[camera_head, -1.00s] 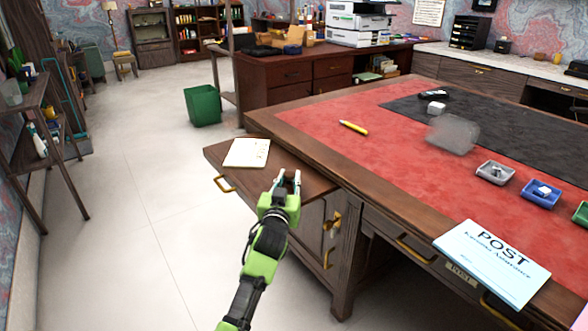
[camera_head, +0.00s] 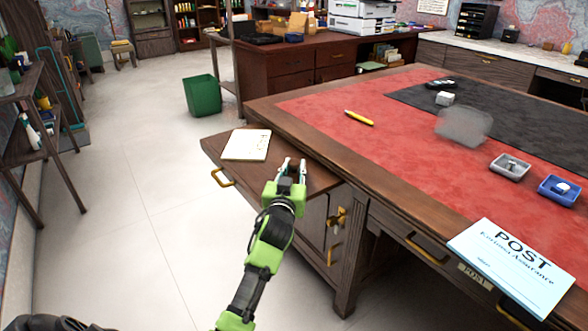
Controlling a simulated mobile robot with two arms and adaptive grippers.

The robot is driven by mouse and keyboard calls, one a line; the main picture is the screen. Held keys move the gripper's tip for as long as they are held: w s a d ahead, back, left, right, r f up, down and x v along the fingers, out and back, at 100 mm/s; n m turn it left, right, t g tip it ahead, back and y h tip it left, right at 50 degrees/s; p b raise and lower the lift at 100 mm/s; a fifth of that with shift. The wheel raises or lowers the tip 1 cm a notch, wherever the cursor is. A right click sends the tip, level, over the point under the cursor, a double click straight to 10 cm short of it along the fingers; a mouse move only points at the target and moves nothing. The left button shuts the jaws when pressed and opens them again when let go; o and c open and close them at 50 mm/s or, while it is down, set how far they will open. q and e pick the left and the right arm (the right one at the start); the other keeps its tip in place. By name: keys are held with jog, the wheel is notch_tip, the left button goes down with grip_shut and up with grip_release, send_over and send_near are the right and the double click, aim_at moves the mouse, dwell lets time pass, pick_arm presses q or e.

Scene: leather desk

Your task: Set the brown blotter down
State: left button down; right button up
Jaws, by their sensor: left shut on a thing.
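My left gripper (camera_head: 291,168) is over the right part of the brown pull-out board (camera_head: 312,178) at the desk's left side. It is shut on the brown blotter, which hardly shows between the fingers against the brown wood. I cannot tell whether the blotter touches the board. A cream notepad (camera_head: 247,144) lies on the board to the left of the gripper. My right gripper is not in view.
The red desk mat (camera_head: 400,150) carries a yellow pencil (camera_head: 359,117), a grey tray (camera_head: 510,166) and a blue tray (camera_head: 560,190). A blurred grey block (camera_head: 463,126) sits farther back. A POST paper (camera_head: 515,270) lies front right. A green bin (camera_head: 202,95) stands on the floor.

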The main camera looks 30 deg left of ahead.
pick_arm(q)
jog(key=shift+r, duration=0.15)
jog(key=c, duration=1.8)
grip_release()
jog(key=shift+f, duration=0.2)
jog(key=shift+r, duration=0.1)
